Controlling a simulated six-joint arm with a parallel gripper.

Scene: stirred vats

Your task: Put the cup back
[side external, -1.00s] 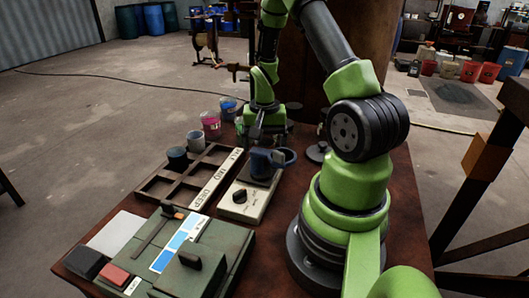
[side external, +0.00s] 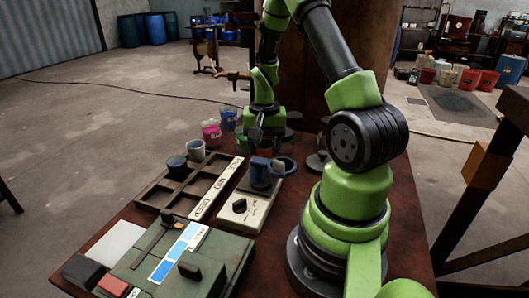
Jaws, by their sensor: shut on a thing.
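My gripper (side external: 256,133) hangs low over the back of the table, behind the stirrer box, among a row of small cups. It is shut on a cup, but the fingers and the arm hide most of the grip. A reddish-orange cup (side external: 265,147) shows right beside the fingertips; I cannot tell whether it is the held one. A pink cup (side external: 211,134), a blue cup (side external: 228,120), a pale grey cup (side external: 196,151) and a dark blue-grey cup (side external: 177,166) stand to the left. A blue vessel (side external: 261,174) stands on the white stirrer box (side external: 240,212).
A dark wooden rack (side external: 154,193) with square compartments and a lettered white strip lies left of the stirrer box. A green control box (side external: 207,268) with a knob stands in front. Dark round discs (side external: 316,161) lie near my base. A white sheet (side external: 108,243) lies at the left edge.

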